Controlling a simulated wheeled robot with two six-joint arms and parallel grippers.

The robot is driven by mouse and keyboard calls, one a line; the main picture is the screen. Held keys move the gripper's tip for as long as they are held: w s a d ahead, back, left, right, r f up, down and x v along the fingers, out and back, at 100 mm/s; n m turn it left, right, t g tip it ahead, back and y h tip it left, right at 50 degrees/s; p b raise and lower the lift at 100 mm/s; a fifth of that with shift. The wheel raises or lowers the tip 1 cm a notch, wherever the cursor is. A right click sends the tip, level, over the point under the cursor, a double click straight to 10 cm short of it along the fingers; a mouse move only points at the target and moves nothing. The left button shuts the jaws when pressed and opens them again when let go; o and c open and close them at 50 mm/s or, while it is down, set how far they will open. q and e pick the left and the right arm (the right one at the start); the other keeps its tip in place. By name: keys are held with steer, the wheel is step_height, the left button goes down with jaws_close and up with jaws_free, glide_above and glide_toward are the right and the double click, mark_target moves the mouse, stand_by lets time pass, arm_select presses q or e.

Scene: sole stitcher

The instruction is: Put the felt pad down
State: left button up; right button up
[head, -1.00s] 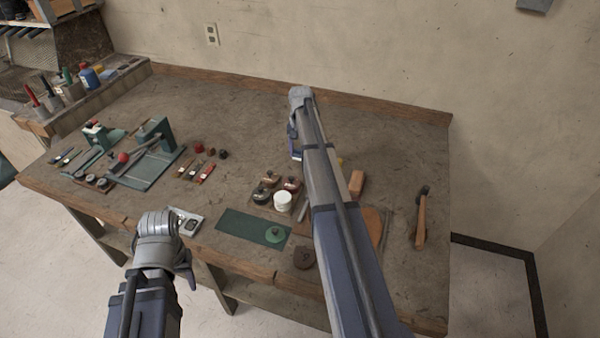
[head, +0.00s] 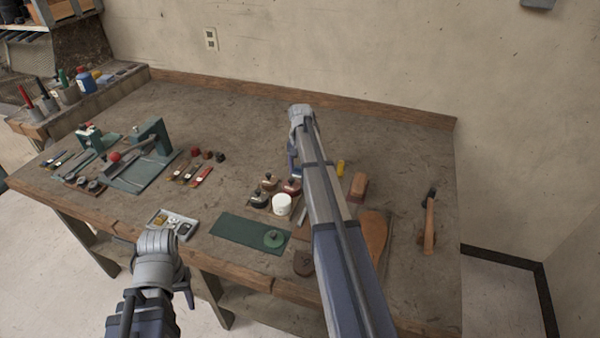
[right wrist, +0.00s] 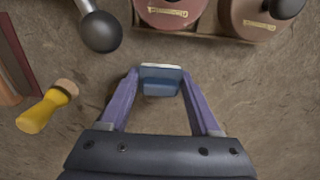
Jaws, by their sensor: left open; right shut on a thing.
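My right gripper (right wrist: 160,88) is shut on a small blue block with a pale edge (right wrist: 161,70), apparently the felt pad. In the right wrist view it is between the fingertips, over the bare bench top near two round brown-red tins. In the head view my right arm reaches across the bench and hides the held piece almost entirely. A dark green mat (head: 232,230) lies at the bench's front edge with a round green piece (head: 274,238) on it. My left gripper (head: 187,288) is open and empty, in front of the bench edge.
A yellow-handled tool (right wrist: 48,106) and a dark-knobbed tool (right wrist: 101,32) lie left of my right gripper. A white jar (head: 282,205) and several tins stand by the mat. A hammer (head: 429,222) lies to the right. The bench's back area is clear.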

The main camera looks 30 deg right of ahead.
mark_target(300, 167)
steer(key=shift+f, duration=0.2)
steer(key=o, duration=1.3)
steer(key=shift+r, duration=0.2)
step_height(300, 167, up, 12)
steer(key=p, duration=1.2)
